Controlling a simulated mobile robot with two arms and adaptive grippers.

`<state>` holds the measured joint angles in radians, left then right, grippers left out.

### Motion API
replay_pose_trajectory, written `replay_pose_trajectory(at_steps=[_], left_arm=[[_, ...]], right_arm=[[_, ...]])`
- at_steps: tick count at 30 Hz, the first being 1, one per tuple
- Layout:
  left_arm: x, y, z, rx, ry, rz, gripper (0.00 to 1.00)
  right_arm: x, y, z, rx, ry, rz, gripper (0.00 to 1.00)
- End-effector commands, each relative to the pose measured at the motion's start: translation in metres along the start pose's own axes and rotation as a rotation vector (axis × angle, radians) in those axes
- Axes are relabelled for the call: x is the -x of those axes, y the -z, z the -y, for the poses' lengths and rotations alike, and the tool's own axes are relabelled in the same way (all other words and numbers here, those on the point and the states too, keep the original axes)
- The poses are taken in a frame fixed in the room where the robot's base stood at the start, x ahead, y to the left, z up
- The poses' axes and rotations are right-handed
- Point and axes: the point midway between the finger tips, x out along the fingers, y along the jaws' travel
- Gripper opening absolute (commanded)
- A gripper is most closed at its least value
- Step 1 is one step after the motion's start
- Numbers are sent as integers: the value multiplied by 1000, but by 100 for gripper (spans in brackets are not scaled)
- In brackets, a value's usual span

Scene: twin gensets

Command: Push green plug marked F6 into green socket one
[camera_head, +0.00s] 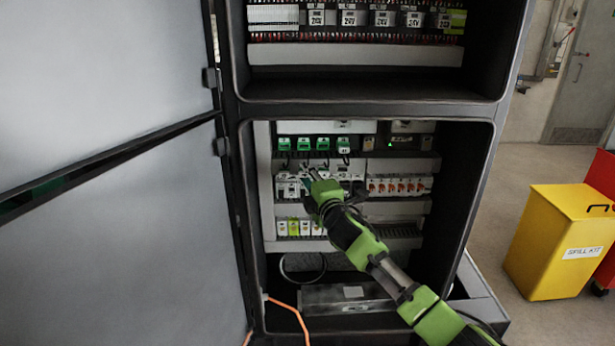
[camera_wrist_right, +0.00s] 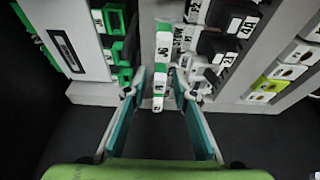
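My right gripper (camera_head: 313,178) reaches into the lower cabinet bay, its fingertips just below the row of green blocks. The green row holds several blocks, such as the leftmost one (camera_head: 285,144) and one marked 4 (camera_head: 343,147), with dark wire loops below. Green blocks (camera_wrist_right: 118,50) also show left of the fingers. My left gripper is not in view.
Red-switched breakers (camera_head: 399,185) stand right of my gripper. Terminals with yellow-green ones (camera_head: 293,228) lie below. The bay's frame (camera_head: 478,190) closes the right side, and an open door (camera_head: 120,230) stands left. A yellow spill-kit bin (camera_head: 555,240) is outside.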

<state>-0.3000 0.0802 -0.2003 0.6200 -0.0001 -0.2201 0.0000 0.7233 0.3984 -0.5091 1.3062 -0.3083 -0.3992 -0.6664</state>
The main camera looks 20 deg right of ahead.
Motion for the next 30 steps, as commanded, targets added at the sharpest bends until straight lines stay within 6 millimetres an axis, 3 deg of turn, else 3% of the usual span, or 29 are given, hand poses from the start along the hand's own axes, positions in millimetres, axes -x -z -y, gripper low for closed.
replay_pose_trajectory(at_steps=[6, 7, 9, 10, 30], left_arm=[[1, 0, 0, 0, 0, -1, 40], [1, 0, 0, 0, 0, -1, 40], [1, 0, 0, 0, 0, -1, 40], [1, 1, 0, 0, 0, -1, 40], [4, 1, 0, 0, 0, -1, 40]], right_arm=[[0, 0, 0, 0, 0, 0, 25], [0, 0, 0, -1, 0, 0, 22], [0, 0, 0, 0, 0, 0, 4], [0, 0, 0, -1, 0, 0, 0], [5, 2, 1, 0, 2, 0, 0]])
